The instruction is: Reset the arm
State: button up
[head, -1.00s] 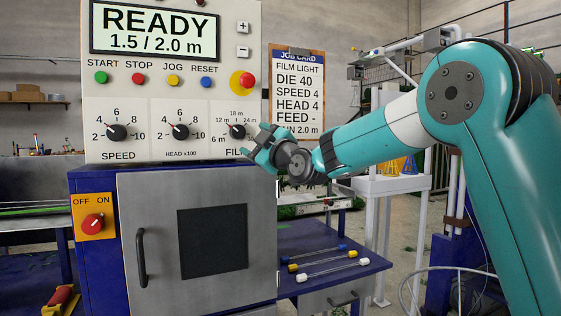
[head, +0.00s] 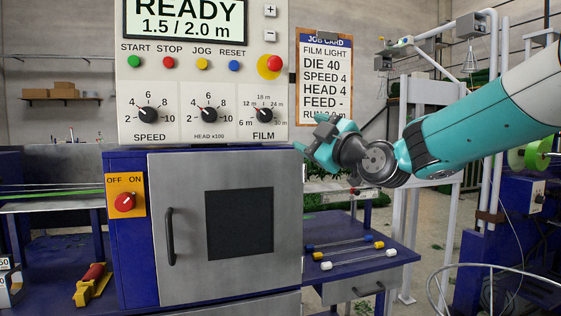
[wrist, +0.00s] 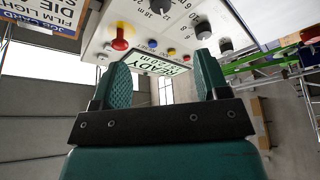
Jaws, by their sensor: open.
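My gripper (head: 312,143) is at the end of my teal arm, just right of the control panel's lower right corner and below the job card. In the wrist view its two fingers (wrist: 163,85) stand apart with nothing between them. The control panel (head: 190,100) shows READY and 1.5 / 2.0 m, and it also shows upside down in the wrist view (wrist: 150,30). The FILM knob (head: 264,115) is close to the gripper in the head view. I cannot tell whether the gripper touches anything.
The grey cabinet door (head: 290,220) with its handle stands below the panel. A blue side table (head: 400,256) holds several coloured-ended rods (head: 345,248). The job card (head: 325,75) hangs at the panel's right. A red switch (head: 124,202) is at left.

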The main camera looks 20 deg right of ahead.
jog(key=shift+a, duration=0.1)
jog(key=s+a+f+m+g+y, duration=0.1)
jog(key=s+a+f+m+g, duration=0.2)
jog(key=s+a+f+g, duration=1)
jog(key=s+d+f+m+g+h, duration=0.1)
jog(key=s+f+m+g+h, duration=0.15)
jog(key=s+f, duration=0.55)
jog(key=s+d+f+m+g+h, duration=0.15)
jog(key=s+f+g, duration=0.25)
jog(key=s, duration=0.8)
notch_tip(320, 180, up, 16)
jog(key=p, duration=1.6)
jog(key=shift+s+d+r+y+p, duration=0.2)
jog(key=shift+y+p, duration=0.1)
jog(key=shift+y, duration=0.1)
jog(key=shift+f, duration=0.1)
jog(key=shift+a, duration=0.1)
jog(key=shift+c, duration=0.4)
